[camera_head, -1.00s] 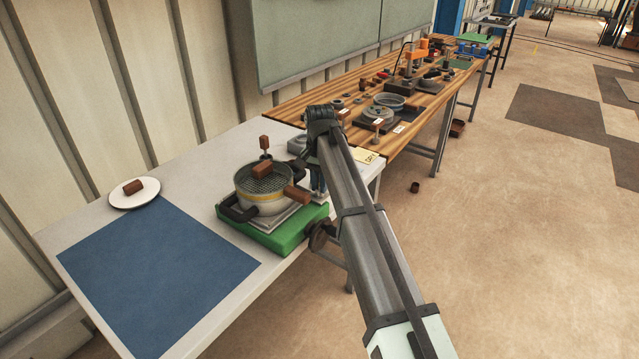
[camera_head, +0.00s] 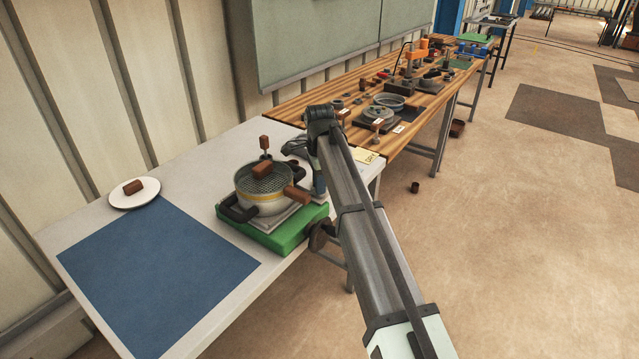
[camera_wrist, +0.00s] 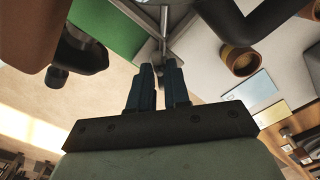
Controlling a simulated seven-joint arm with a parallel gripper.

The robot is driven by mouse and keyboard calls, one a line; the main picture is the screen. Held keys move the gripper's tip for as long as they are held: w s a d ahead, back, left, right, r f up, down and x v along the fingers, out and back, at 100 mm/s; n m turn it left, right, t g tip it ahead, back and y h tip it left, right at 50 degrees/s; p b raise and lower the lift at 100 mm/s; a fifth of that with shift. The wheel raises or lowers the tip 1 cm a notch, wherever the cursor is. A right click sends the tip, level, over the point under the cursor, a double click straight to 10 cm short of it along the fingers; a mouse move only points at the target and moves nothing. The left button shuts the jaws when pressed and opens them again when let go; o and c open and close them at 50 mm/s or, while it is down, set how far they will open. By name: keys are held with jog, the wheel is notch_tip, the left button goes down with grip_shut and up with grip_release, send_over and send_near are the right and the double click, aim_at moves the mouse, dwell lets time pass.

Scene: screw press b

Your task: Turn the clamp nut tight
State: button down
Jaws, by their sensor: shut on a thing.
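The screw press, a round pot with a mesh top (camera_head: 263,181) and brown handles, stands on a green base (camera_head: 290,238) near the table's right edge. My gripper (camera_wrist: 158,74) shows in the wrist view with its two dark fingers close together on a small metal piece (camera_wrist: 163,52), which appears to be the clamp nut. Thin metal rods extend from this piece, beside the green base (camera_wrist: 108,28). The fingers hide most of the held piece, so its tightness cannot be told. In the head view my arm largely hides the gripper and the nut.
A dark knob (camera_wrist: 80,52) is left of my fingers in the wrist view, and a brown cup (camera_wrist: 238,60) is to the right. A blue mat (camera_head: 155,272) and a white plate with a brown block (camera_head: 133,188) lie left. A cluttered wooden bench (camera_head: 345,100) stands behind.

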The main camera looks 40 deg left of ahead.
jog(key=shift+m, duration=1.1)
jog(key=c, duration=1.2)
grip_release()
notch_tip(320, 180, up, 14)
